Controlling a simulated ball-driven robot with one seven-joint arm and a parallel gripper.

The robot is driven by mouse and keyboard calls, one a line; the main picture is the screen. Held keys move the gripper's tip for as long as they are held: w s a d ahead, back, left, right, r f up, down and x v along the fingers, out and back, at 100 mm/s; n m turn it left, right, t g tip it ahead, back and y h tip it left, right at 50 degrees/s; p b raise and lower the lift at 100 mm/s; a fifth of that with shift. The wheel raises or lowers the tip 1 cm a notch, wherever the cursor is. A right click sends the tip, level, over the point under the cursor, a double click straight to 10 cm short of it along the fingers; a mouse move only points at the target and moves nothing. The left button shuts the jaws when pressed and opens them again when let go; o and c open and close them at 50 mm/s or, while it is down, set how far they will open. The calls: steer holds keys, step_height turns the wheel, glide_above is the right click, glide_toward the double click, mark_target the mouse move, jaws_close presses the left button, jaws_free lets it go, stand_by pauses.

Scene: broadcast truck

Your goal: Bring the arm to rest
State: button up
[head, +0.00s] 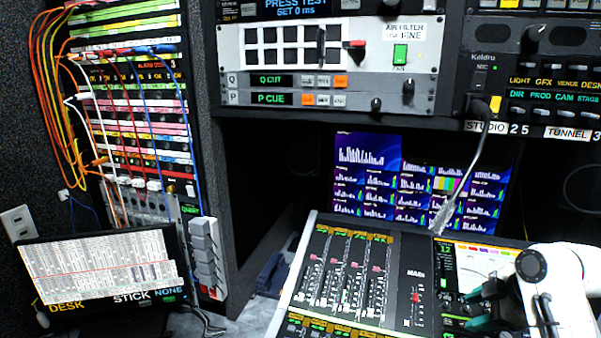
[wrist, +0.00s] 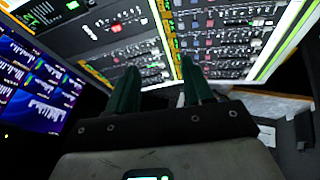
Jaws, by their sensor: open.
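My gripper (head: 480,308) is at the lower right of the head view, in front of the right part of the mixing console (head: 320,310). My white and grey arm reaches in from the right edge. In the wrist view my gripper (wrist: 158,88) shows two dark green fingers standing apart with nothing between them. The console's faders and knobs lie beyond the fingertips. I cannot tell the exact gap between the fingertips and the console.
A rack panel (head: 330,60) with buttons and knobs hangs above. A patch bay (head: 135,110) with colored cables and a tilted screen (head: 100,270) are at left.

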steer(key=s+a+f+m, duration=0.8)
steer(key=s+a+f, duration=0.2)
steer(key=s+f, duration=0.25)
steer(key=s+f+m+h, duration=0.3)
steer(key=s+m, duration=0.3)
steer(key=s, duration=0.9)
steer(key=s+d+f+g+b, duration=0.1)
steer(key=s+f+g+b, duration=0.1)
steer(key=s+f+b, duration=0.3)
steer(key=s+d+f+g+b, duration=0.1)
steer(key=s+f+b, duration=0.4)
steer(key=f, duration=0.6)
steer(key=shift+s+m+g, duration=0.3)
steer(key=shift+s+g, duration=0.25)
steer(key=shift+g, duration=0.25)
